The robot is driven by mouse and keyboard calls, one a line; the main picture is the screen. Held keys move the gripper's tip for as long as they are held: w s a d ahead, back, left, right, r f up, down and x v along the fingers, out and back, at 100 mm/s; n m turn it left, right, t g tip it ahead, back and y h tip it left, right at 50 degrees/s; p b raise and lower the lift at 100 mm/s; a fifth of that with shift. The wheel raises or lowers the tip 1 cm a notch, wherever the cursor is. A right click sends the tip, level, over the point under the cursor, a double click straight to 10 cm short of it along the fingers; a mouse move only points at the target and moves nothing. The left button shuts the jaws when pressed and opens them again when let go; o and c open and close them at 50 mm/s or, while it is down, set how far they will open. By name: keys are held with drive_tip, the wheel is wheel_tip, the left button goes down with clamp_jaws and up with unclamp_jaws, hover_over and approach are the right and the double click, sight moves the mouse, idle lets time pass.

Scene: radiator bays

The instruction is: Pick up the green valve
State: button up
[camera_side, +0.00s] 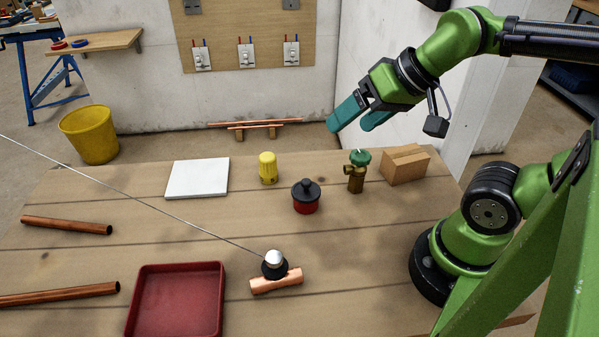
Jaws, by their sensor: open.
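The green valve (357,172) stands upright on the wooden table, with a green round cap on a brass body that has a side outlet. It is right of centre, just left of a cardboard box. My gripper (354,121) is in the air above and a little behind the valve in the picture, clear of it. Its two teal fingers are apart and nothing is between them.
A cardboard box (405,165) stands close to the valve's right. A red pot with a black knob (306,197) and a yellow cap (268,168) stand to its left. A white tile (197,178), red tray (152,300), copper fitting (276,281) and copper pipes (66,225) lie farther left.

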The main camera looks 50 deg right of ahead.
drive_tip(key=n+g+h, duration=0.5)
drive_tip(key=n+g, duration=0.6)
drive_tip(key=n, duration=0.2)
approach(355, 156)
drive_tip(key=shift+m, duration=0.3)
drive_tip(key=x, duration=0.9)
drive_tip(key=shift+f, duration=0.15)
drive_tip(key=shift+t, duration=0.3)
drive_tip(key=x, duration=0.5)
drive_tip(key=shift+s+d, duration=0.1)
drive_tip(key=shift+d, duration=0.25)
drive_tip(key=c, duration=1.5)
drive_tip(key=shift+o, duration=0.2)
